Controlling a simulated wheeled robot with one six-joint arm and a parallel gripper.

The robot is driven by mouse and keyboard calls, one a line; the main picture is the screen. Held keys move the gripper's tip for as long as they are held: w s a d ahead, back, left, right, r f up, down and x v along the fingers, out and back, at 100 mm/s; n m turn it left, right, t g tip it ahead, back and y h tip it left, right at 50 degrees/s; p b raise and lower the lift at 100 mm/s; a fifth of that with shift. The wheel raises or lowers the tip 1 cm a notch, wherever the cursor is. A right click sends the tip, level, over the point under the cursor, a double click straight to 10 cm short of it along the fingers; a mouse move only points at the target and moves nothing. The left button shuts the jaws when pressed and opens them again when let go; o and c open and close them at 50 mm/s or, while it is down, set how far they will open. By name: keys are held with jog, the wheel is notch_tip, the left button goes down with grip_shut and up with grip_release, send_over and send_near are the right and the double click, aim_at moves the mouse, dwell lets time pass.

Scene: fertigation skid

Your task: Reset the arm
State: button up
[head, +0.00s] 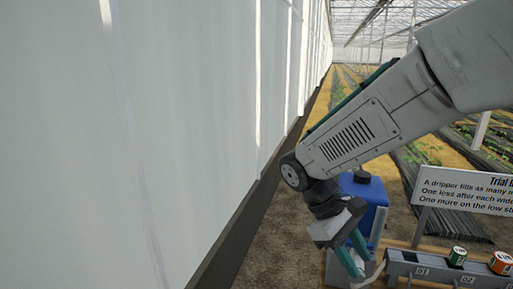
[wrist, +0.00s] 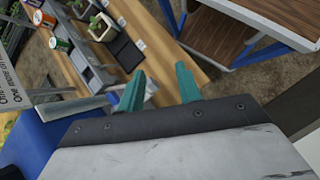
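My gripper (head: 352,258) hangs at the end of my arm in the head view, pointing down beside the blue tank. Its two green fingers stand apart, and in the wrist view the gap between the fingertips (wrist: 161,82) is empty. My gripper is open and holds nothing that I can see. The fingertips appear over the near end of a wooden bench (wrist: 185,50). My arm reaches in from the upper right in the head view.
A blue tank (head: 367,192) stands behind my gripper. A grey rack (head: 428,270) holds a green can (head: 457,256) and an orange can (head: 501,262). A sign (head: 465,190) stands at right. A white wall (head: 190,130) fills the left. Another wooden-topped table (wrist: 217,38) shows in the wrist view.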

jog(key=s+d+r+m+t+y, duration=0.3)
jog(key=s+m, duration=0.1)
jog(key=s, duration=0.3)
jog(key=s+d+r+m+t+y, duration=0.2)
jog(key=s+d+r+m+y, duration=0.1)
jog(key=s, duration=0.4)
jog(key=shift+d+r+m+t, duration=0.35)
jog(key=shift+r+m+t, duration=0.05)
jog(key=shift+m, duration=0.1)
jog(key=shift+s, duration=0.1)
